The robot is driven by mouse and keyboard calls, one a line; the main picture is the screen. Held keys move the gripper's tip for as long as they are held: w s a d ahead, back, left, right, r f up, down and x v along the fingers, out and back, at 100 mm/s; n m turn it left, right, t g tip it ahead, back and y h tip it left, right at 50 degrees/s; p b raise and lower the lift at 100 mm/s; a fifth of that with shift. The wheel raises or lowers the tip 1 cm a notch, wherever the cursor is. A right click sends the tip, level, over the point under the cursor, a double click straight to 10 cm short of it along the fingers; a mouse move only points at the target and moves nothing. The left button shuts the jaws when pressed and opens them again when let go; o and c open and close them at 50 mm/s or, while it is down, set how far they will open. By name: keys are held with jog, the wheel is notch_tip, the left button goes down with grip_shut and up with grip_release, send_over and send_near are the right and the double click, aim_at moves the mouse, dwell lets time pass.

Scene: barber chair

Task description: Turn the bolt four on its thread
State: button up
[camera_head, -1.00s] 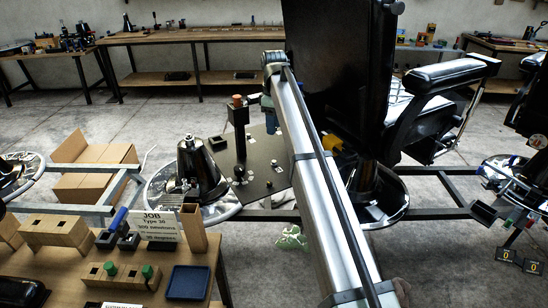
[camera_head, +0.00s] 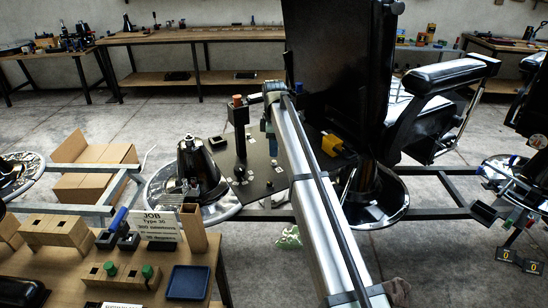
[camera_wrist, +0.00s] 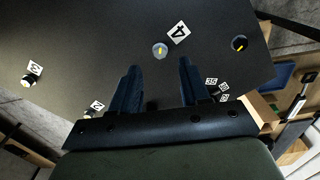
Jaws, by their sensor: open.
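The bolt four (camera_wrist: 160,49) has a round grey head with a yellow mark, beside a white label "4" (camera_wrist: 180,33) on a dark plate (camera_wrist: 110,30). My gripper (camera_wrist: 158,67) is open in the wrist view, with two dark blue fingers apart. The bolt head appears just beyond the fingertips, roughly in line with the gap between them. Nothing is held. The height of the fingers above the plate is hard to tell. In the head view the plate (camera_head: 259,160) lies behind and left of my arm; bolt four cannot be made out there.
A dark bolt (camera_wrist: 240,44) with a yellow mark sits to the right on the plate. Another labelled bolt (camera_wrist: 28,82) is at the left. A black post (camera_head: 240,140) with an orange-brown top stands by the plate. The barber chair (camera_head: 335,75) rises behind my arm.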

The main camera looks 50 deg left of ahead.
aim_at(274, 162)
jog(key=shift+f, duration=2.5)
grip_shut()
